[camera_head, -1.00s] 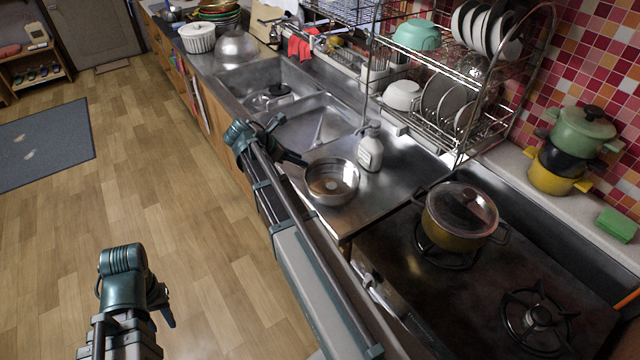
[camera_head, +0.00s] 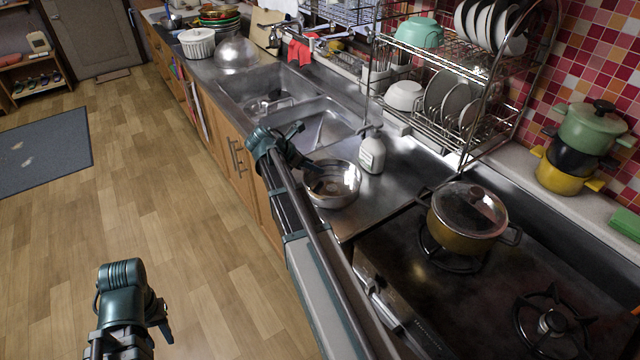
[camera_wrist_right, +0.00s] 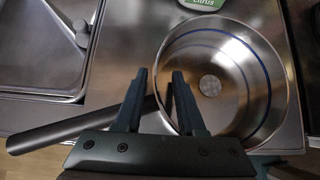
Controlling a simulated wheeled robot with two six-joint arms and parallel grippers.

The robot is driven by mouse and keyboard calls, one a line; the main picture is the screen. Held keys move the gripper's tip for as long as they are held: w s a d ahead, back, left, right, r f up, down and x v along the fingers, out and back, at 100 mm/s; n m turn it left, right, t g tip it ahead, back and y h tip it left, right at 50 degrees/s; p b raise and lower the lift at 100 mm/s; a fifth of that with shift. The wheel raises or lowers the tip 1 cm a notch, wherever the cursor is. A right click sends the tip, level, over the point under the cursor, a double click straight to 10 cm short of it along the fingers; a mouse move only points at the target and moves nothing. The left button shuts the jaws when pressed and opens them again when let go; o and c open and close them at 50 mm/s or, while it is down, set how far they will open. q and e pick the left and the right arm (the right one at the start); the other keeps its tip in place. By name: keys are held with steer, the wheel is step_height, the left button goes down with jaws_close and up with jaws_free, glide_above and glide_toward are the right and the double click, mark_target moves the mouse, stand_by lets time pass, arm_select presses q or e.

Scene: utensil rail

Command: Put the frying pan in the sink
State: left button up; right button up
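The steel pan (camera_head: 345,195) stands on the steel counter right of the sink, and shows in the right wrist view (camera_wrist_right: 245,75). Its dark handle (camera_wrist_right: 55,131) points left there. My right gripper (camera_head: 304,156) is open at the pan's left side; the wrist view shows its fingers (camera_wrist_right: 164,98) apart above the handle near the pan's wall. I cannot tell whether they touch it. The sink (camera_head: 313,103) has two basins; a dark, shiny item (camera_head: 270,103) lies in the far one. My left gripper (camera_head: 160,318) hangs over the floor, away from everything; its opening is unclear.
A white soap bottle (camera_head: 371,154) stands right behind the pan. A lidded yellow pot (camera_head: 460,235) sits on the stove to the right. A dish rack (camera_head: 440,110) stands along the wall. The near sink basin (camera_head: 322,130) looks empty.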

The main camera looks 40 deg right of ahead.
jaws_close()
stand_by(1.4)
